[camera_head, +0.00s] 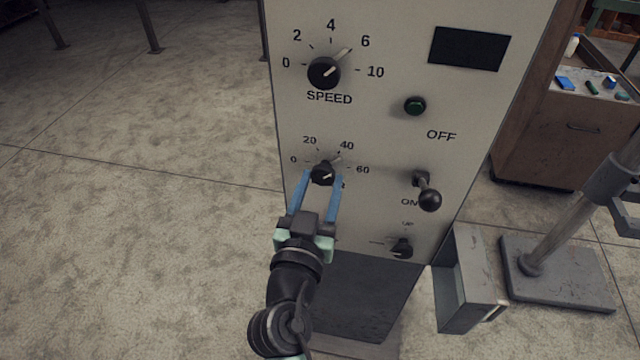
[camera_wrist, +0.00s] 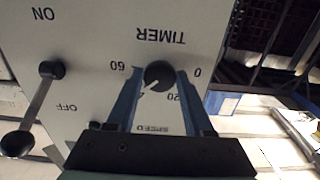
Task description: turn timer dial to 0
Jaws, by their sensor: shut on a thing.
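The timer dial (camera_head: 323,174) is a small black knob with a pale pointer line on the pale panel. Its scale runs 0, 20, 40, 60. The pointer aims up and right, between 40 and 60. In the wrist view the dial (camera_wrist: 158,75) shows upside down, with the TIMER label above it and the pointer toward lower left. My gripper (camera_head: 323,176) has its two blue fingers on either side of the dial and is shut on it. In the head view the fingers and wrist cover the label under the dial.
A ball-ended ON/OFF lever (camera_head: 428,195) sticks out on the right. A small black knob (camera_head: 402,248) is lower. Floor at left is clear.

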